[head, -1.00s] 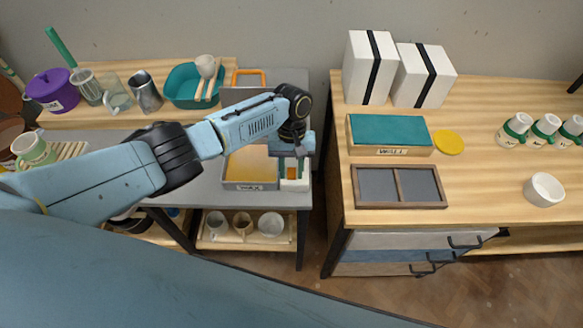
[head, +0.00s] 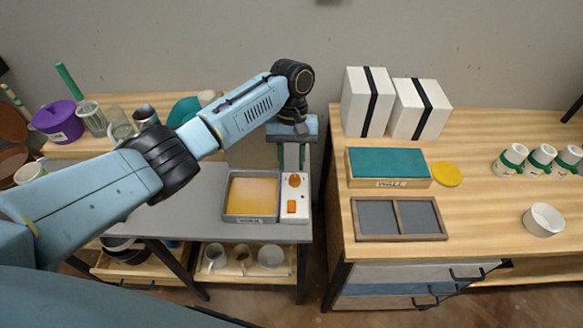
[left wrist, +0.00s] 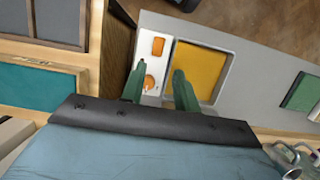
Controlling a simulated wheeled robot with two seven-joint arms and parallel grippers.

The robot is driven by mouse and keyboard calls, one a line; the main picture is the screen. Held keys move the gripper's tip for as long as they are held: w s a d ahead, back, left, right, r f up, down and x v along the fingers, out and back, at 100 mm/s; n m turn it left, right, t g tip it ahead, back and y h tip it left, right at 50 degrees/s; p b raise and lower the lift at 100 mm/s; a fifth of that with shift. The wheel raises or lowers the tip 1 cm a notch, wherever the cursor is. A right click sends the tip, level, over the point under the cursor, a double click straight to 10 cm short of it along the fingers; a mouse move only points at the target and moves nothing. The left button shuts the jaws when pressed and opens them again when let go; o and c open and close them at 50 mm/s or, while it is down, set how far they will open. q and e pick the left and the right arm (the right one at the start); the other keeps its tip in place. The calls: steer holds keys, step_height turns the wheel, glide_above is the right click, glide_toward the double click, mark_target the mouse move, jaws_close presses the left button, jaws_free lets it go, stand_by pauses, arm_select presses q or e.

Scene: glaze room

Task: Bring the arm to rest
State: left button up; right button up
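My left gripper (head: 294,155) hangs above the back end of a white control box with an orange round knob and an orange switch (head: 291,207). In the left wrist view its two green fingers (left wrist: 158,88) stand apart with nothing between them. The orange knob (left wrist: 149,82) shows past the gap between them, and the orange switch (left wrist: 158,46) lies beyond. My right gripper is in neither view now.
A yellow-topped grey tray (head: 230,210) sits beside the control box on the grey table. A teal-topped box (head: 388,163), a dark two-panel frame (head: 398,237) and white boxes (head: 367,101) stand on the wooden counter at right. A gap separates the tables.

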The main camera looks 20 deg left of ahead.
arm_select(q)
steer(key=shift+d, duration=0.1)
stand_by(0.4)
steer(key=s+d+f+m+t+h, duration=0.1)
steer(key=s+d+f+m, duration=0.1)
steer(key=s+f, duration=0.35)
steer(key=s+d+f+m+t+h, duration=0.1)
steer(key=s+d+f+m+t, duration=0.15)
steer(key=s, duration=0.55)
steer(key=s+a+r+t+y, duration=0.35)
steer(key=s+a, duration=0.85)
steer(key=s, duration=0.4)
step_height(320, 180, down, 27)
steer(key=g+b, duration=0.2)
steer(key=b, duration=0.2)
steer(key=s+a+f+m+b, duration=0.1)
steer(key=s+a+f+b, duration=0.2)
steer(key=s+f, duration=1.4)
step_height(320, 180, down, 2)
steer(key=shift+s+f+g, duration=0.1)
steer(key=shift+s+g, duration=0.1)
steer(key=shift+g, duration=0.2)
